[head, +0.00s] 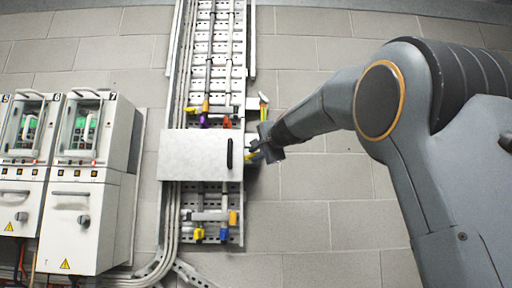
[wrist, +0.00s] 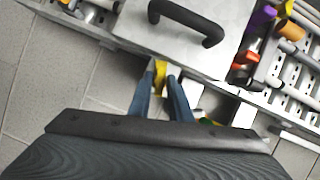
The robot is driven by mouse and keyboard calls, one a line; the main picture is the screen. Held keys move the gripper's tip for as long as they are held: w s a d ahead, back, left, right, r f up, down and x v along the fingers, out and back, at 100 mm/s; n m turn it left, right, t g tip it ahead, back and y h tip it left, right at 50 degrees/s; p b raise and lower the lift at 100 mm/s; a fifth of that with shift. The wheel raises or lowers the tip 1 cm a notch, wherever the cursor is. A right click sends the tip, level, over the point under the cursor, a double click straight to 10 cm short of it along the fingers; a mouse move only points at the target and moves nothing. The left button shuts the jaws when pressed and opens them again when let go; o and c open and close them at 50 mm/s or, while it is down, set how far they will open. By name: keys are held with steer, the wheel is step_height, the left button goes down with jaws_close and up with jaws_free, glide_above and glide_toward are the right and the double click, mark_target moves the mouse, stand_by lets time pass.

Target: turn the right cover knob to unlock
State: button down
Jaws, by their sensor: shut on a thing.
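The pale grey cover (head: 200,155) with an upright black handle (head: 229,153) lies across the cable rack. The handle also shows in the wrist view (wrist: 213,32). My gripper (head: 262,148) is at the right edge of the cover. In the wrist view my gripper (wrist: 161,78) has its two blue-grey fingers closed around a small yellow knob (wrist: 160,70) at the cover's edge. The fingers hide most of the knob, so its turned angle cannot be told.
The cable rack (head: 213,65) runs up and down behind the cover, with coloured clamps above and below. Two switch cabinets (head: 80,220) stand at the left. A yellow-green cable end (head: 263,98) sticks out above my gripper.

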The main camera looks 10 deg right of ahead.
steer(key=shift+w+a+r+n+g+h+p, duration=0.1)
steer(key=shift+n+g+h+p, duration=0.65)
steer(key=shift+n+p, duration=1)
steer(key=shift+s+a+r+n+g+h+p, duration=0.15)
steer(key=shift+n+g+h+p, duration=0.15)
steer(key=shift+n+h+p, duration=1.2)
steer(key=shift+w+a+f+n+g+h+p, duration=0.15)
steer(key=shift+n+g+h+p, duration=0.45)
steer(key=shift+n+p, duration=1.4)
steer(key=shift+r, duration=0.1)
steer(key=c, duration=1.8)
jaws_free()
steer(key=shift+r, duration=0.1)
